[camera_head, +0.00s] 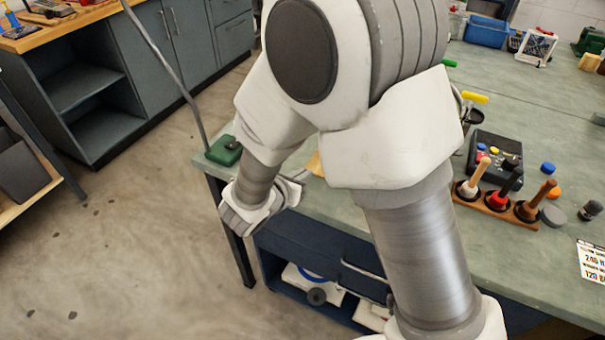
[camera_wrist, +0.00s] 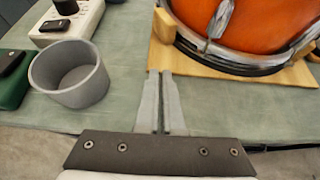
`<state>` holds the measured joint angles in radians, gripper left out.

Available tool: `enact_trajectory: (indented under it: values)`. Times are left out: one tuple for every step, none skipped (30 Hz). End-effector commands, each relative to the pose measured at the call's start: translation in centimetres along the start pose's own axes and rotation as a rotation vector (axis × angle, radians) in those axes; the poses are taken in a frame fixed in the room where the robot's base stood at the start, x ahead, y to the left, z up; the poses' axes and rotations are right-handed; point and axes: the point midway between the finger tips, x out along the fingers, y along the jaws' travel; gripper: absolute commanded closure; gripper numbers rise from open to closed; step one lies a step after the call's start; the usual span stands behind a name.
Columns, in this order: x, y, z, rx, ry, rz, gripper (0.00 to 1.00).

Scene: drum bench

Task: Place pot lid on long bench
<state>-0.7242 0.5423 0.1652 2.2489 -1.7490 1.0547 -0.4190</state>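I cannot make out a pot lid in either view. A long bench (camera_head: 545,105) with a pale green top runs along the right in the head view. Its top also shows in the wrist view (camera_wrist: 125,115). My gripper (camera_head: 303,176) is at the bench's near left corner, partly hidden by my arm. In the wrist view my gripper (camera_wrist: 161,74) has its two fingers together, with only a thin dark line between them and nothing seen held. The fingertips are at the edge of a wooden board (camera_wrist: 160,55) under an orange drum (camera_wrist: 250,22).
A grey cup (camera_wrist: 68,75) stands left of the fingers. A green box (camera_head: 223,150) sits at the bench corner. A wooden rack (camera_head: 498,209) with handled tools stands to the right. A shelf below holds a white item with a blue ring (camera_head: 312,282). Open floor lies left.

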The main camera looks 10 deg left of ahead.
Motion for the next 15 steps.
enact_trajectory:
  values:
    - [-0.02,0.0,0.04,0.0,0.0,0.0,0.85]
    - [-0.02,-0.01,0.05,0.0,0.0,0.0,0.79]
    - [-0.02,-0.01,0.05,0.0,0.0,0.0,0.72]
    - [-0.02,-0.01,0.05,0.0,0.0,0.0,0.67]
    - [-0.02,-0.01,0.05,0.0,0.0,0.0,0.61]
    - [-0.02,-0.01,0.05,0.0,0.0,0.0,0.54]
    - [-0.02,-0.01,0.05,0.0,0.0,0.0,0.49]
    - [-0.03,-0.01,0.05,0.0,0.0,0.0,0.43]
    - [-0.03,-0.01,0.05,0.0,0.0,0.0,0.36]
    - [-0.03,-0.01,0.05,0.0,0.0,0.0,0.31]
    - [-0.03,0.0,0.05,0.0,0.0,0.0,0.25]
    - [-0.03,-0.01,0.06,0.0,0.0,0.0,0.18]
    - [-0.03,-0.01,0.06,0.0,0.0,0.0,0.13]
    - [-0.03,-0.01,0.06,0.0,0.0,0.0,0.07]
    - [-0.03,-0.01,0.05,0.0,0.0,0.0,0.0]
